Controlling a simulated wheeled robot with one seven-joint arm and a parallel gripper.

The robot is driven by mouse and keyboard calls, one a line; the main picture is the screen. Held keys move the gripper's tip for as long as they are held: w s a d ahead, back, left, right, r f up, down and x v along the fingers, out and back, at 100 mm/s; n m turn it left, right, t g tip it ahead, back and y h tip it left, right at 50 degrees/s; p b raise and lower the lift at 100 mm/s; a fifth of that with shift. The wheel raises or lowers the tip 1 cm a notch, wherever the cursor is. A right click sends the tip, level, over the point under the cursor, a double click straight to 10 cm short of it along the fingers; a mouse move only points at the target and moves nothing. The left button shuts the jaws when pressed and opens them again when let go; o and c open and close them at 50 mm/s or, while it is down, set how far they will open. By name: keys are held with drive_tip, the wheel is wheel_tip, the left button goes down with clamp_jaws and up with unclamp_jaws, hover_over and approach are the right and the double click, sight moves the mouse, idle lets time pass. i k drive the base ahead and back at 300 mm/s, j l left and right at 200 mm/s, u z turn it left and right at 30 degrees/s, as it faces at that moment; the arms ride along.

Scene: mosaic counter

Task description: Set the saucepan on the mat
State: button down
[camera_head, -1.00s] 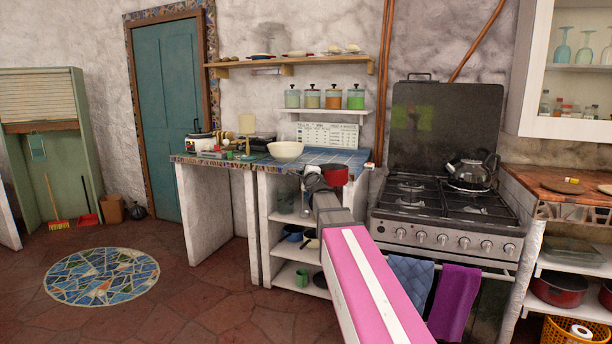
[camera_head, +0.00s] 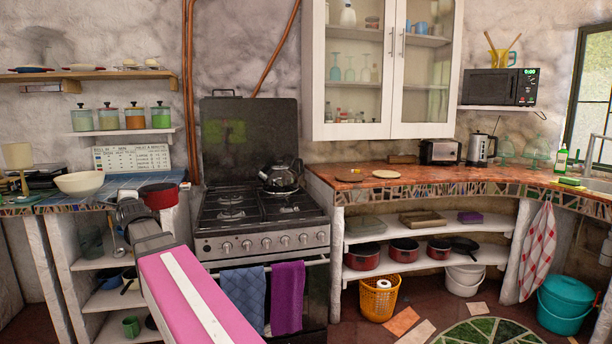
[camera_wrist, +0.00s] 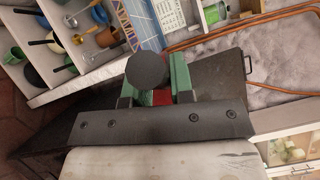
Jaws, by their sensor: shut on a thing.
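A red saucepan (camera_head: 160,198) is at my gripper (camera_head: 131,207), in front of the blue-tiled counter's right end in the head view. In the wrist view, my gripper's green fingers (camera_wrist: 158,86) are shut on it; a strip of red saucepan (camera_wrist: 161,97) shows between them, and a dark round end covers part of the grip. I cannot tell whether the saucepan touches the counter. A flat, roundish brown piece (camera_head: 349,178), possibly the mat, lies on the orange-brown counter right of the stove, far from my gripper.
The stove (camera_head: 262,218) with a kettle (camera_head: 281,176) stands between saucepan and right counter. A cream bowl (camera_head: 79,184) sits left of the saucepan. A brown board (camera_head: 403,159), toaster (camera_head: 440,152) and electric kettle (camera_head: 482,149) line the right counter's back; its front is mostly clear.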

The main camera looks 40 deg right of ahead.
sight(382, 176)
drive_tip(key=l+z, duration=0.6)
drive_tip(key=z, duration=0.2)
drive_tip(key=i+l+z, duration=0.1)
drive_tip(key=l+z, duration=0.15)
drive_tip(key=z, duration=0.2)
drive_tip(key=i+l, duration=0.15)
drive_tip(key=l, duration=0.2)
drive_tip(key=i+l+z, duration=0.15)
drive_tip(key=l, duration=0.2)
drive_tip(key=i+l, duration=0.15)
drive_tip(key=l, duration=0.2)
drive_tip(key=i+l+z, duration=0.1)
drive_tip(key=l, duration=0.25)
drive_tip(key=i, duration=0.1)
